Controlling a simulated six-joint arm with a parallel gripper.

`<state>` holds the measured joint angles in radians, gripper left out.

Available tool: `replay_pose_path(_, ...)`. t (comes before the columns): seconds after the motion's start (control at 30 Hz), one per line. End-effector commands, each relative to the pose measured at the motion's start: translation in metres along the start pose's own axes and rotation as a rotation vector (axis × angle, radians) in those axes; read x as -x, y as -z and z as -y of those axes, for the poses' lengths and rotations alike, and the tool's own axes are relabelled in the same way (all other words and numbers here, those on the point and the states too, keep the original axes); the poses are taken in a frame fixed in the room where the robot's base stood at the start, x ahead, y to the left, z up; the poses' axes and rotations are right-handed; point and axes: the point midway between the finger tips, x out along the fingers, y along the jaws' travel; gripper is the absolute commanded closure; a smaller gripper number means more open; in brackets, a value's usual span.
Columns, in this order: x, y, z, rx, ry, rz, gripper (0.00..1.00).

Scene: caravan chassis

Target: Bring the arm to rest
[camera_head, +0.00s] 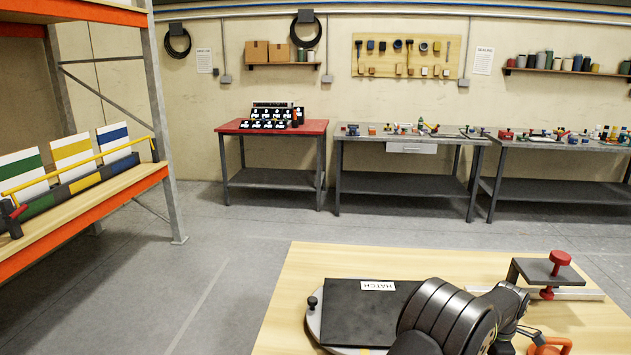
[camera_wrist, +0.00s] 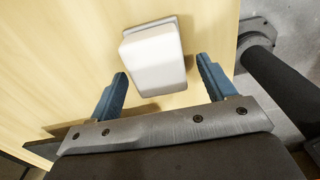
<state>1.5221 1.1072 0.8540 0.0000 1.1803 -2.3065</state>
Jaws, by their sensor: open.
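My gripper (camera_wrist: 162,90) shows in the wrist view with its two blue fingers spread apart. A white block-like thing (camera_wrist: 155,58) with a rounded base lies on the wooden tabletop just beyond the fingertips, and I see nothing held between the fingers. In the head view my dark arm reaches in from the lower right over the wooden table (camera_head: 330,262); the fingers cannot be made out there.
A black panel labelled HATCH (camera_head: 362,312) lies on the table beside my arm. A clamp with red knobs (camera_head: 548,272) and an orange-handled thing (camera_head: 550,346) are at the right. A shelf rack (camera_head: 160,110) stands left; workbenches (camera_head: 400,137) line the wall.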

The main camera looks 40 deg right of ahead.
Motion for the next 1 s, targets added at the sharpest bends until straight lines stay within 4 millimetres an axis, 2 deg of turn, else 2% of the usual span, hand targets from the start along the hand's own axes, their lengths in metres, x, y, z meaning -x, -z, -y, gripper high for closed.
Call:
replay_pose_path(0.07,-0.016,0.001,0.001,0.0,0.002,-0.002,0.24)
replay_pose_path(0.13,0.001,-0.001,-0.001,0.0,-0.003,0.003,0.24)
replay_pose_path(0.23,0.013,0.0,0.0,0.0,-0.002,0.001,0.24)
replay_pose_path(0.5,0.025,0.0,0.0,0.0,0.0,0.0,0.24)
replay_pose_path(0.83,0.024,0.0,0.0,0.0,0.001,-0.001,0.24)
replay_pose_path(1.0,0.007,0.001,0.001,0.0,0.003,-0.003,0.24)
